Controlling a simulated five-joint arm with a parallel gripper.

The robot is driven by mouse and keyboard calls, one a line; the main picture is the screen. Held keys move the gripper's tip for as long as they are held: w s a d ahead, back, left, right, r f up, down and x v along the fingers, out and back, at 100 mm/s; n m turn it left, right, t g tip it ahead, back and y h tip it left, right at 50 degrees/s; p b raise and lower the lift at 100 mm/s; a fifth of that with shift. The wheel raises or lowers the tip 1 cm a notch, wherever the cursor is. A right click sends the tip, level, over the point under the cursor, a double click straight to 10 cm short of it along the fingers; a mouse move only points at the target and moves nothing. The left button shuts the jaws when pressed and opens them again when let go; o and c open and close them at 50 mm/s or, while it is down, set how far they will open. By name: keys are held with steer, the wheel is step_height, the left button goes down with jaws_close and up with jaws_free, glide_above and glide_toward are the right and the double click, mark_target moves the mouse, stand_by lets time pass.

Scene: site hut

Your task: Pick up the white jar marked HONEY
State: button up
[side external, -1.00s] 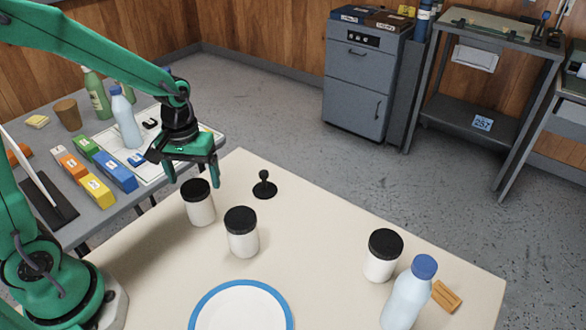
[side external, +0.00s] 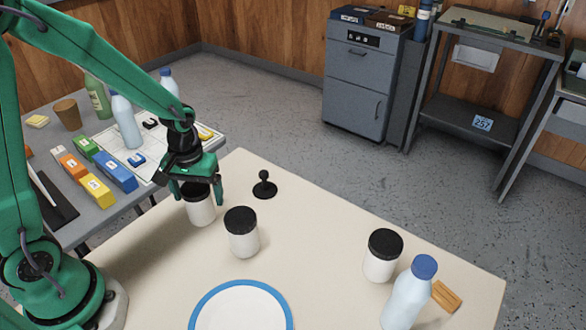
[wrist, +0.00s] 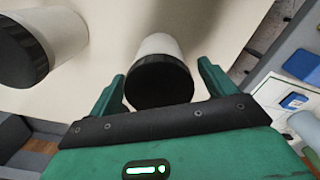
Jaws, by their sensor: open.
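Three white jars with black lids stand on the cream table. No HONEY marking can be read on any of them. The left jar (side external: 201,212) is at my gripper, a middle jar (side external: 243,241) stands just to its right and nearer the camera, and a third jar (side external: 379,266) is at the right. My gripper (side external: 195,201) is open and pointed down, with its fingers on either side of the left jar's lid. In the wrist view the same jar (wrist: 161,45) shows between the open fingers (wrist: 161,72). Another jar (wrist: 68,30) shows at left.
A blue-rimmed plate (side external: 203,307) lies at the front. A blue-capped bottle (side external: 406,298) and a wooden block (side external: 446,296) stand by the right jar. A black knobbed object (side external: 264,187) sits behind. The table between the middle and right jars is clear.

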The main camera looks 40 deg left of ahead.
steer(key=c, duration=1.4)
steer(key=shift+o, duration=0.2)
steer(key=shift+r, duration=0.15)
steer(key=shift+r, duration=4.9)
